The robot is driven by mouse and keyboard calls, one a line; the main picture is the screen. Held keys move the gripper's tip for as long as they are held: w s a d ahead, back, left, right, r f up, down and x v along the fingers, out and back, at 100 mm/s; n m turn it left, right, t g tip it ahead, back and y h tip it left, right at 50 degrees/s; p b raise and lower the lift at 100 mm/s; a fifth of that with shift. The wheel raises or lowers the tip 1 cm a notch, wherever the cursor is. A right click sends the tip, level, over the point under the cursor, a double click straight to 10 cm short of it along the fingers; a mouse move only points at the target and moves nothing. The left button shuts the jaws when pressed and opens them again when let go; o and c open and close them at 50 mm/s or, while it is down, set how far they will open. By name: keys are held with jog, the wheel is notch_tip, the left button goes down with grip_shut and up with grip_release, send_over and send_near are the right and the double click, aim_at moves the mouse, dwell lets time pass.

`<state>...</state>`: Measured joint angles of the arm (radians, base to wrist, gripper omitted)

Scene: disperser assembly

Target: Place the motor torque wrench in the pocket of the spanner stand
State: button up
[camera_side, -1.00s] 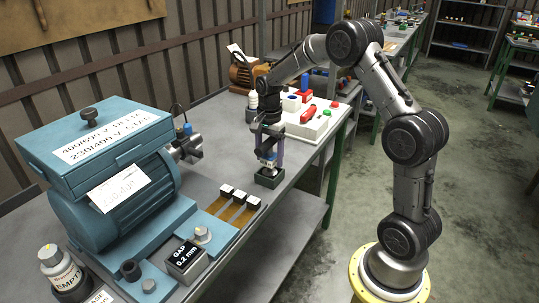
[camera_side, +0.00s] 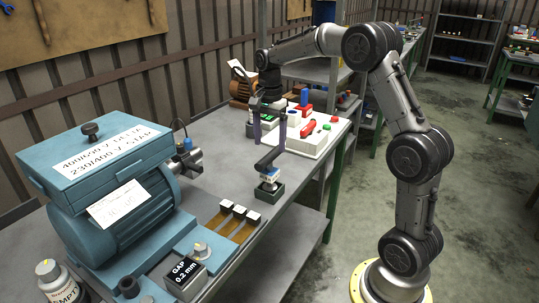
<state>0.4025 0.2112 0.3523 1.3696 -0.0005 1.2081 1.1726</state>
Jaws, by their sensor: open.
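The motor torque wrench (camera_side: 268,160) has a dark handle and a pale, blue-banded lower part. It stands in the small dark green spanner stand (camera_side: 268,190) on the bench, its lower end inside the stand's top. The bottom of the pocket is hidden. My gripper (camera_side: 269,134) is open above the wrench, its two purple-grey fingers spread apart. The fingers are clear of the wrench's lower part; whether a fingertip touches the handle is too small to tell.
A blue-green motor (camera_side: 115,215) fills the bench's left side. A tray with several white-topped strips (camera_side: 232,220) and a GAP 0.2 mm block (camera_side: 187,276) lie in front. A white panel with a red handle (camera_side: 310,140) stands behind. Bare bench lies left of the stand.

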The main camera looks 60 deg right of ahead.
jog(key=shift+r, duration=0.8)
jog(key=s+a+r+n+t, duration=0.2)
jog(key=s+a+r+n, duration=0.1)
jog(key=s+a+n, duration=0.4)
jog(key=s+a+r+n+t, duration=0.2)
jog(key=s+a+r+n, duration=0.25)
jog(key=s+a, duration=0.35)
jog(key=s+a+f+n+t, duration=0.1)
jog(key=s+f+n, duration=0.3)
jog(key=s, duration=0.5)
jog(key=shift+s+a+f+n+t, duration=0.25)
jog(key=shift+a+n, duration=0.45)
jog(key=shift+n, duration=0.55)
